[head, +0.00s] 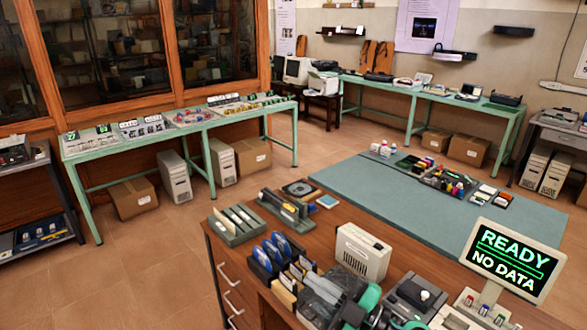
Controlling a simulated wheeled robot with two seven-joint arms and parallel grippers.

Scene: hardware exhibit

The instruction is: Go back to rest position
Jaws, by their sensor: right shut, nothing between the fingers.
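My right gripper (311,281) shows at the bottom centre, grey with green parts behind it. It is shut with nothing between its fingers, over the front part of the brown desk (415,262). It overlaps small items on the desk in the picture; I cannot tell its height above them. My left gripper is not in view.
Near the gripper stand a rack of blue discs (272,252), a beige box (362,253) and a monitor (512,258) reading "READY NO DATA". A green mat (400,205) is mostly bare. Green tables (180,130) stand farther back, with open tiled floor (150,265) at left.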

